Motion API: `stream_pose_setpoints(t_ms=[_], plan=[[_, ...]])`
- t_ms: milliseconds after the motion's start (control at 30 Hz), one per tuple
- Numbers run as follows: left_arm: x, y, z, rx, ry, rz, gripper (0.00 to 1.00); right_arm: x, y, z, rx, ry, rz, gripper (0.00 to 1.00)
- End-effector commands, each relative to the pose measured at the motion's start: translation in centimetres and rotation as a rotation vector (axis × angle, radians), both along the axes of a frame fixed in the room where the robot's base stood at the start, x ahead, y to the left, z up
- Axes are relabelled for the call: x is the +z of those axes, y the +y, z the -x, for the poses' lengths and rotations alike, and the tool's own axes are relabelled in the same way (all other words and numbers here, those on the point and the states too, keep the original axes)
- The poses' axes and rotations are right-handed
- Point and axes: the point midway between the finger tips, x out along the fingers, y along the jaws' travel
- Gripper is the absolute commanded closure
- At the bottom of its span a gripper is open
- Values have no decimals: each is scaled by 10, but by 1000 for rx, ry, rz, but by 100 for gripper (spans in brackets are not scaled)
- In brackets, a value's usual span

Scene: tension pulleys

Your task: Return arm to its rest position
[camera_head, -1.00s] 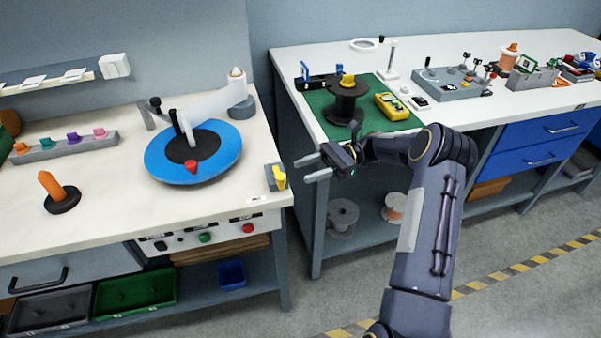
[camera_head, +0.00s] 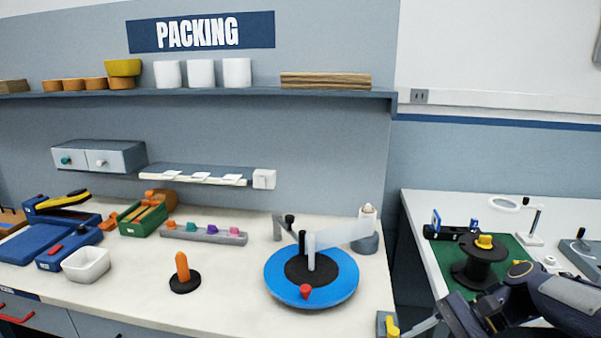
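A white swing arm (camera_head: 340,232) runs left from a grey round post (camera_head: 366,243) over a blue disc with a black centre (camera_head: 311,277). Upright pins stand at its left end, and a red pointer (camera_head: 305,292) sits at the disc's front. My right arm comes in at the lower right, over the right bench. Its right gripper (camera_head: 427,325) is partly cut off by the bottom edge. One grey finger shows, beside a grey block with a yellow piece (camera_head: 391,326); contact cannot be told. I see nothing held. My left gripper is not in view.
A black spool with a yellow top (camera_head: 480,262) stands on a green mat (camera_head: 520,247) close to my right arm. An orange peg (camera_head: 182,267), a white bin (camera_head: 86,264) and a rack of coloured pieces (camera_head: 205,234) stand on the left bench.

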Motion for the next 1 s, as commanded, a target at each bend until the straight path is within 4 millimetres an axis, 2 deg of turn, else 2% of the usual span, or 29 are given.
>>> stream_pose_setpoints(t_ms=[33, 200, 300, 433, 633, 1000], plan=[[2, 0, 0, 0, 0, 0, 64, 10, 6, 21, 34, -87, 74, 57], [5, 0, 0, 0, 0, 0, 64, 13, 13, 84, 170, -378, 318, 57], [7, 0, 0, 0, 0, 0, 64, 7, 14, 117, 256, -551, 453, 57], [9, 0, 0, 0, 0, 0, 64, -5, 14, 148, 355, -744, 598, 57], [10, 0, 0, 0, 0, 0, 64, -20, 14, 168, 446, -912, 722, 57], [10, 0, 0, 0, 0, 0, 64, -23, 13, 170, 461, -936, 741, 57]])
